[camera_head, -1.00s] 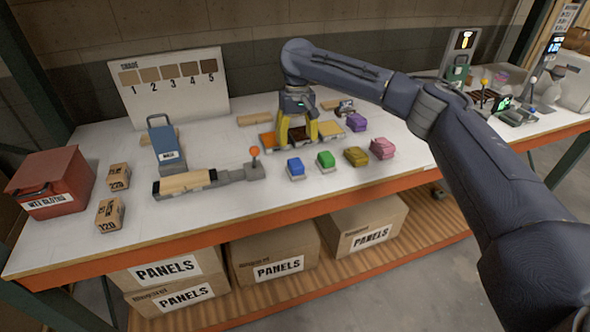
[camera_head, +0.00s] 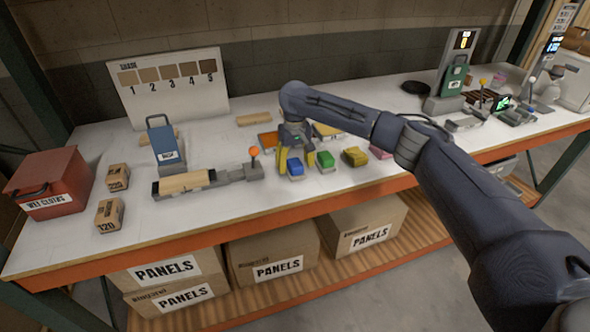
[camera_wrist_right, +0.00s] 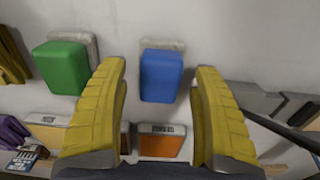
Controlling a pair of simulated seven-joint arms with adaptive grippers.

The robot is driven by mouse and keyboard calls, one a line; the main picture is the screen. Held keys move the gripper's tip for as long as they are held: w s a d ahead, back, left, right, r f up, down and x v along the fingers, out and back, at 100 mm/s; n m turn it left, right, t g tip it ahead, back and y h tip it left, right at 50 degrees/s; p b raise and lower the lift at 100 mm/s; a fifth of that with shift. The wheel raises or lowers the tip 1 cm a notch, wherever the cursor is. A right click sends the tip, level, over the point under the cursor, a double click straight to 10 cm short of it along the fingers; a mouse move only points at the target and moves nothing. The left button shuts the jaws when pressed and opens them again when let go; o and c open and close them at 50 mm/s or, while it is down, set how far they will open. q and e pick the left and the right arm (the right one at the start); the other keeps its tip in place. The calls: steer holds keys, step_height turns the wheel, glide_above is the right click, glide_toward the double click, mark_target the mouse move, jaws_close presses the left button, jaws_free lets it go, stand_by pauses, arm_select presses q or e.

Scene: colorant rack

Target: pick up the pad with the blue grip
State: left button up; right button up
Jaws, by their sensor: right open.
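The pad with the blue grip (camera_head: 295,168) sits on the white table in front of the sample tray. In the right wrist view the blue pad (camera_wrist_right: 161,76) lies ahead of and between the two yellow fingertips, with a pale base showing at its far edge. My right gripper (camera_head: 296,166) is open and empty, its fingers on either side of the blue pad in the head view. In the wrist view the fingertips (camera_wrist_right: 162,72) show clear gaps to the pad. My left gripper is not in view.

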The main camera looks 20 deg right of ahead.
steer(key=shift+f, duration=0.45)
steer(key=shift+o, duration=0.2)
steer(key=c, duration=1.3)
